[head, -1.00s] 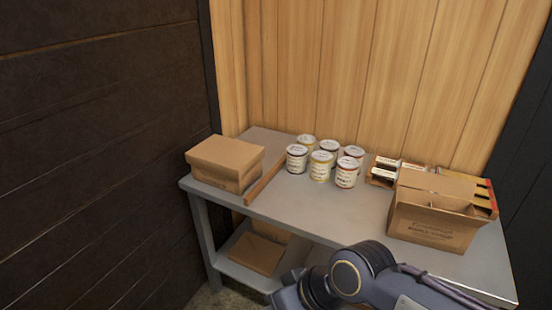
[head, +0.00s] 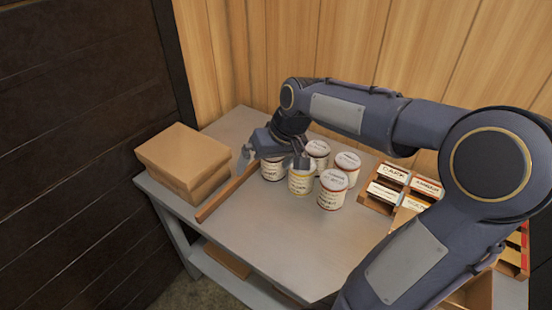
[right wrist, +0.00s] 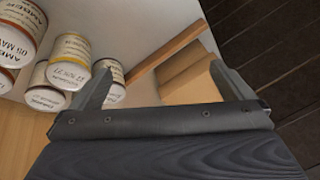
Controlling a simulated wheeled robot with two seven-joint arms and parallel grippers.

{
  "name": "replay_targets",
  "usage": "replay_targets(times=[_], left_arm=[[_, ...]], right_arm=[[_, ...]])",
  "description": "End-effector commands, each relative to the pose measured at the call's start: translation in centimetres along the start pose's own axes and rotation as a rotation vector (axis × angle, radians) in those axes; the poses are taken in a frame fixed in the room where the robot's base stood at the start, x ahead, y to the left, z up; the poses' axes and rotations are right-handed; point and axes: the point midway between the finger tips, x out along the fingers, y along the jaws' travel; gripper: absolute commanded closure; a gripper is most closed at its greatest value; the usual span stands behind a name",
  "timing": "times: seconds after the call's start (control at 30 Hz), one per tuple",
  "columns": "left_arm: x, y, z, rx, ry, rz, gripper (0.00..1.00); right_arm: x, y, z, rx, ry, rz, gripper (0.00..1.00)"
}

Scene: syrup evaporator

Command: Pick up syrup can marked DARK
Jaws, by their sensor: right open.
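Several white-topped syrup cans stand in a cluster on the grey table (head: 262,238): a yellow-banded can (head: 301,182), a red-banded can (head: 332,191), a dark-banded can (head: 272,171), and two behind (head: 317,150) (head: 346,168). My right gripper (head: 272,160) is open over the left side of the cluster, above the dark-banded can and partly covering it. In the right wrist view, cans (right wrist: 68,68) lie left of the open, empty jaws (right wrist: 162,70). One label there seems to read AMBER; I cannot read DARK on any can. My left gripper is out of view.
A cardboard box (head: 183,160) stands at the table's left, with a wooden strip (head: 227,192) between it and the cans. A wooden rack of label cards (head: 395,173) is right of the cans, partly behind my right arm. The front table middle is clear.

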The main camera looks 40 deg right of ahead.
Motion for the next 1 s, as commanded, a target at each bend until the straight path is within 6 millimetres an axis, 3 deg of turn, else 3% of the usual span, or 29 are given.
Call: replay_targets(times=[0.03, 0.1, 0.2, 0.33, 0.57, 1.0], left_arm=[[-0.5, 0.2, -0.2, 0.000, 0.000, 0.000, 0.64], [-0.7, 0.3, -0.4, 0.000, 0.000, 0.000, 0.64], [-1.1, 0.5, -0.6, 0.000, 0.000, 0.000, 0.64], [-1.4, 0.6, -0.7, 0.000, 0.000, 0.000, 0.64], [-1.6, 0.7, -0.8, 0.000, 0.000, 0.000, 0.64], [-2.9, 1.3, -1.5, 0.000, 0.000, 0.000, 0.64]], right_arm=[[1.2, 1.5, -2.9, 0.016, -0.028, 0.036, 0.00], [3.1, 3.7, -6.2, 0.030, -0.054, 0.086, 0.00], [6.1, 6.7, -9.9, 0.044, -0.088, 0.152, 0.00], [9.5, 9.8, -12.8, 0.051, -0.121, 0.220, 0.00], [12.6, 12.2, -14.4, 0.053, -0.148, 0.270, 0.00], [17.5, 14.0, -13.1, 0.054, -0.151, 0.271, 0.00]])
